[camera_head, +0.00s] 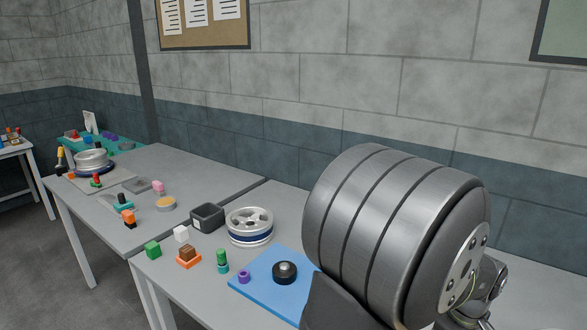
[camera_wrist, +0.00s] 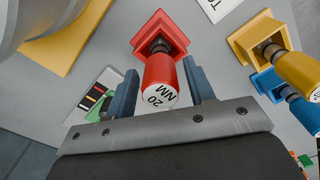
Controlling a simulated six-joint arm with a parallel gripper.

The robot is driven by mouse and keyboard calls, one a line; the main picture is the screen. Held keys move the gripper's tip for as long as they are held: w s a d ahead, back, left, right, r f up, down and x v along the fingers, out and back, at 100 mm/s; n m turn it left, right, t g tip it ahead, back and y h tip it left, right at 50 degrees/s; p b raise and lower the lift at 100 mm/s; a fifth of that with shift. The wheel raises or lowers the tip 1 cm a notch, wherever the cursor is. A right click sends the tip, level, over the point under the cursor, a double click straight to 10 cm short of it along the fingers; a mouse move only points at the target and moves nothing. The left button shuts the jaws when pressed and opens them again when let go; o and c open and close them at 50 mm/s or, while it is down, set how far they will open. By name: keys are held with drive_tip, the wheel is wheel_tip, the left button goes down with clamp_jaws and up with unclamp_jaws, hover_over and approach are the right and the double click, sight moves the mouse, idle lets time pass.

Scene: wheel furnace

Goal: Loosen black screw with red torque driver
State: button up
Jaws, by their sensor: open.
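The red torque driver (camera_wrist: 158,78) stands in a red square holder (camera_wrist: 163,32) in the wrist view. Its round white end is marked 20 NM and faces the camera. My gripper (camera_wrist: 160,70) is open, with one dark finger on each side of the red handle. In the head view my gripper is not visible. I cannot make out the black screw in either view.
Yellow (camera_wrist: 300,68) and blue (camera_wrist: 290,93) drivers stand in holders close to the right. A big pale round part (camera_wrist: 45,18) is at upper left. In the head view, a wheel (camera_head: 249,227), grey box (camera_head: 207,217) and blue mat (camera_head: 262,296) occupy the table.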

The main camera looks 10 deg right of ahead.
drive_tip(key=shift+c, duration=0.2)
drive_tip(key=c, duration=1)
drive_tip(key=shift+r, duration=2.55)
